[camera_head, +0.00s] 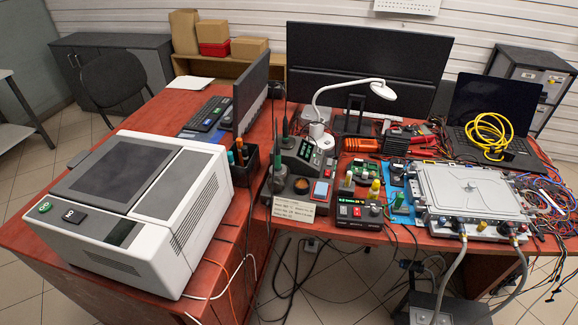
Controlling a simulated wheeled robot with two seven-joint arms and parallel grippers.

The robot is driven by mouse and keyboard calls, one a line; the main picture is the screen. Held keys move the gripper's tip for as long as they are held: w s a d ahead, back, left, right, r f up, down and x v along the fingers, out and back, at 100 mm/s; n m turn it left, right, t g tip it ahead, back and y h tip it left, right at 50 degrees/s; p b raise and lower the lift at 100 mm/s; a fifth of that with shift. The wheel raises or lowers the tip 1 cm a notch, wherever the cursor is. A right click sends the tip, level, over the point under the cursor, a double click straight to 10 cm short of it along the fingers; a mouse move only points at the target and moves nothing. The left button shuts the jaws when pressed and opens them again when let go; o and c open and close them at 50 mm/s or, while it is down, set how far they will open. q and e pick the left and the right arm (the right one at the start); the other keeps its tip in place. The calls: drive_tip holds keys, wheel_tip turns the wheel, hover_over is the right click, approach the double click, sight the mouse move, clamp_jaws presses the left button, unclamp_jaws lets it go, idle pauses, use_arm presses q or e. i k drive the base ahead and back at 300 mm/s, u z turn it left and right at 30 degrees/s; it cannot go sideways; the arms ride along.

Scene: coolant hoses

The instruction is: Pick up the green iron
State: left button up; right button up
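Neither of my grippers is in view. Several slim upright tools stand around the soldering gear in the middle of the red-brown desk. A dark upright iron (277,160) stands left of the grey station with a green display (305,153). I cannot tell for certain which of these is the green iron.
A large white machine (130,205) fills the desk's left side. A black box of handled tools (243,165) stands beside it. A metal housing with hoses (472,192) stands at the right. A white lamp (345,88) arches behind the stations. Cables hang over the front edge.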

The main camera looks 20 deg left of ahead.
sight(278, 167)
drive_tip(key=z, duration=1.25)
drive_tip(key=i, duration=0.7)
drive_tip(key=u, duration=2)
